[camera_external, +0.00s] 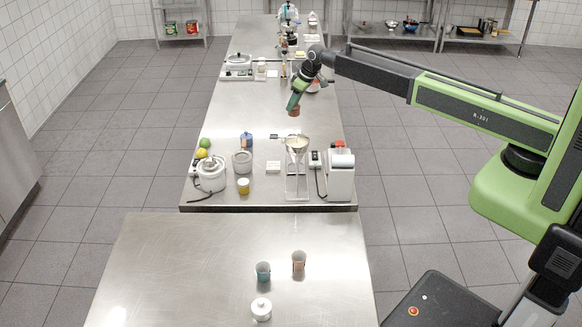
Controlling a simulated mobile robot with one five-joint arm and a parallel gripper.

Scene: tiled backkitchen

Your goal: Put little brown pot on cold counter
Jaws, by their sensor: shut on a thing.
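A little brown pot (294,112) hangs at the end of my arm, above the long steel counter (225,118). My gripper (294,102) points down and is shut on the pot; the fingers are small and hard to make out. A second steel counter (180,265) stands nearer the camera, a little lower in the picture. No label shows which counter is the cold one.
A clear funnel stand (297,165), a white machine (341,175) and a white appliance (210,173) stand on the long counter's near end. A teal cup (263,271), a copper cup (299,260) and a white lidded jar (261,308) stand on the near counter; its left side is bare.

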